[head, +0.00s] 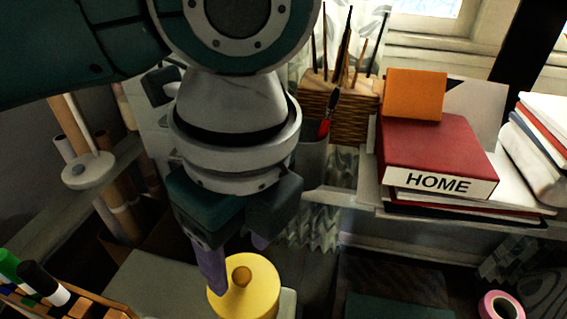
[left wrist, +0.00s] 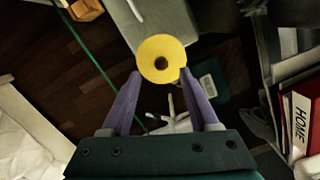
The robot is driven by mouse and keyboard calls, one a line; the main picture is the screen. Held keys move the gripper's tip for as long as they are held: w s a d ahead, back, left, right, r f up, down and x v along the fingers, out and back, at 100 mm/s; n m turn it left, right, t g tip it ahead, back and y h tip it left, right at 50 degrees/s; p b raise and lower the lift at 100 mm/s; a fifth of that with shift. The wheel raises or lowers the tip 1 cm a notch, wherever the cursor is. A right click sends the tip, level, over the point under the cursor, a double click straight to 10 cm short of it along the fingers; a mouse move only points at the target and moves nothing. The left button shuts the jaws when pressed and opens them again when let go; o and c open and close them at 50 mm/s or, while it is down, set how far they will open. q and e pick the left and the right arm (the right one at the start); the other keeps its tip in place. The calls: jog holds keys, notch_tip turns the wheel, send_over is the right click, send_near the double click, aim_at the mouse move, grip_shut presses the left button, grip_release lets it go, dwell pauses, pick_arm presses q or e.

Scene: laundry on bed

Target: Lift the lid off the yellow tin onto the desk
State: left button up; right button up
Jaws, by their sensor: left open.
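The yellow tin (head: 262,301) stands low in the head view, seen from above. Its round lid (head: 262,272) has a small tan knob (head: 242,276) in the middle. In the left wrist view the lid (left wrist: 168,43) shows as a yellow disc with a darker knob (left wrist: 161,63). My left gripper (head: 236,265) is open, with its purple fingers pointing down at the lid. In the left wrist view its fingertips (left wrist: 159,72) lie on either side of the knob, over the lid's near edge. I cannot tell whether they touch the lid. My right gripper is out of view.
A pale grey surface (head: 150,285) lies by the tin. A wooden rack with markers (head: 70,300) is at lower left. A red HOME binder (head: 430,150) lies on stacked books at right. A woven brush holder (head: 345,110) stands behind. Pink tape (head: 487,304) is at lower right.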

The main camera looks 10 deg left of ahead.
aim_at(241, 273)
pick_arm(q)
jog(key=f, duration=0.4)
jog(key=shift+w+a+f+b, duration=0.2)
jog(key=shift+a+b, duration=0.1)
jog(key=shift+b, duration=0.1)
jog(key=shift+r, duration=0.1)
grip_shut()
